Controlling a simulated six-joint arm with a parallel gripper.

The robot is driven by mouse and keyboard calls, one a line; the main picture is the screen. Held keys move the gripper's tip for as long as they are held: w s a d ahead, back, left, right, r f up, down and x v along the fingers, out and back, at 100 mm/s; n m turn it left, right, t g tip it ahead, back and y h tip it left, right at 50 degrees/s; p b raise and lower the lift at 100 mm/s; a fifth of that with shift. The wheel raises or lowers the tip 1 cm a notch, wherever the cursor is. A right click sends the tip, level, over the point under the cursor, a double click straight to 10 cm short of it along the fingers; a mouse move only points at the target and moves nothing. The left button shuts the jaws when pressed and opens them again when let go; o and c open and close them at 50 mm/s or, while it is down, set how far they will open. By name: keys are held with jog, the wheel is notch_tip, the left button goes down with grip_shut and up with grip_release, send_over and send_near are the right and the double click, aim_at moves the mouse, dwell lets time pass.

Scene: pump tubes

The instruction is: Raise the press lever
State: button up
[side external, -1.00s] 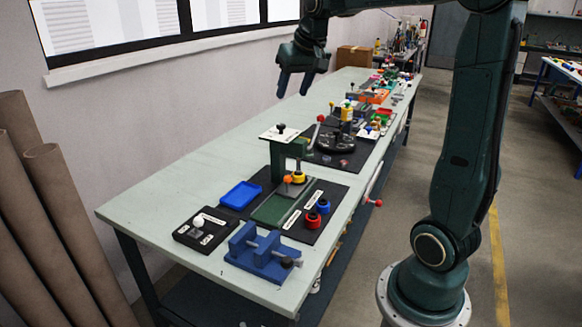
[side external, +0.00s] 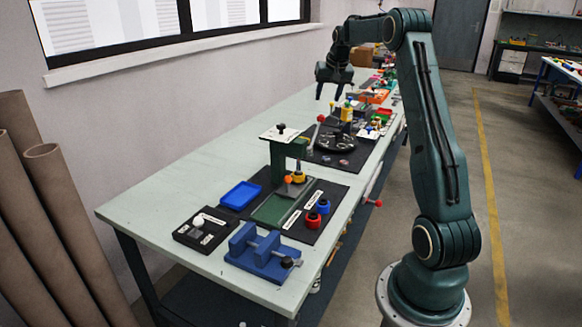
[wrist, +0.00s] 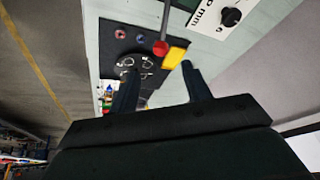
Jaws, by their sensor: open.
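A green press (side external: 283,160) with a white top plate and black knob stands on a black mat at mid table in the side view. A lever with a red ball (side external: 320,118) rises beside it, leaning slightly. In the wrist view the red ball (wrist: 160,48) sits on a grey rod, near a yellow block (wrist: 175,57). My gripper (side external: 329,91) is open and empty above the table, beyond the press and higher than the red ball. In the wrist view the ball shows between and beyond its fingers (wrist: 157,82), apart from them.
A black round fixture (side external: 335,142) sits on a second mat behind the press. Red and blue rings (side external: 318,212), a blue tray (side external: 240,195) and a blue vise (side external: 262,252) are nearer. The left part of the tabletop is clear.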

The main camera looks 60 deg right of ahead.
aim_at(321, 118)
jog(key=x, duration=1.3)
jog(key=shift+f, duration=0.4)
grip_shut()
